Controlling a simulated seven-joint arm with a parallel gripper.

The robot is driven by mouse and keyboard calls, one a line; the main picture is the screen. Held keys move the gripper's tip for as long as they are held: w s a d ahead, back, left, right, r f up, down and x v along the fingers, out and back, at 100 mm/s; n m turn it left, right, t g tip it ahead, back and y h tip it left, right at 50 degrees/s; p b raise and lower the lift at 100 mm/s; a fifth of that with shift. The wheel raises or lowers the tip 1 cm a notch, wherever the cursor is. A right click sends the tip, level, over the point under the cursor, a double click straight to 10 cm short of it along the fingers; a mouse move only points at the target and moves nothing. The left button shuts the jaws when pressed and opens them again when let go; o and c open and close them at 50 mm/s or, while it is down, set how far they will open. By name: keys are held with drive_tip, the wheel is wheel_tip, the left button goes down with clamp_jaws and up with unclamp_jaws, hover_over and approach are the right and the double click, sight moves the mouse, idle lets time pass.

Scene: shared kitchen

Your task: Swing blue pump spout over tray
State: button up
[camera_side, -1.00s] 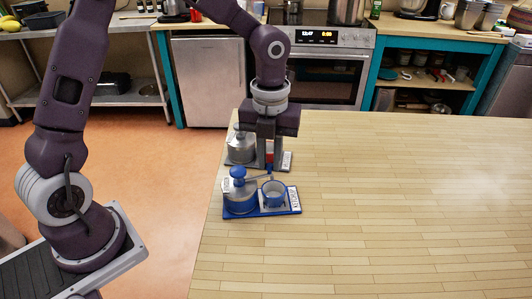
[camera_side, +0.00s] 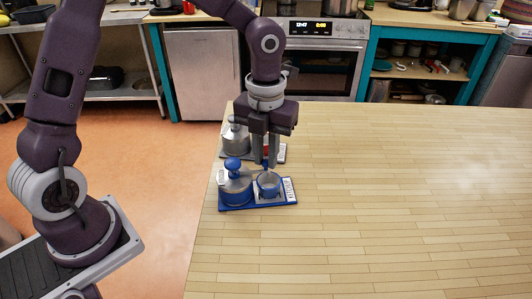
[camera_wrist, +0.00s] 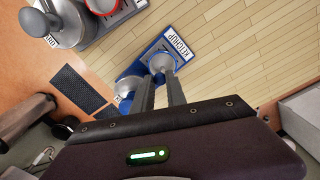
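The blue pump (camera_side: 236,186) is a round pot with a blue knob, on the left of its blue tray (camera_side: 229,208). A blue-rimmed cup (camera_side: 269,185) stands on the tray's right. The spout (camera_side: 252,171) reaches right from the pump towards the cup; its tip is hard to make out behind my fingers. My gripper (camera_side: 265,165) points down at the cup's back edge, fingers parted by a narrow gap. In the wrist view the fingers (camera_wrist: 161,88) end beside the cup (camera_wrist: 161,66), and the pump (camera_wrist: 126,88) is partly hidden.
A grey pump (camera_side: 236,136) with its own tray and a red cup (camera_wrist: 102,4) stands just behind the blue set. Both sets are near the table's left edge. The wooden table (camera_side: 400,200) is clear to the right.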

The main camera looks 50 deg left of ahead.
sight(266, 161)
drive_tip(key=o, duration=0.4)
drive_tip(key=shift+o, duration=0.2)
drive_tip(key=shift+r, duration=0.1)
wheel_tip(266, 161, up, 7)
drive_tip(key=shift+f, duration=0.15)
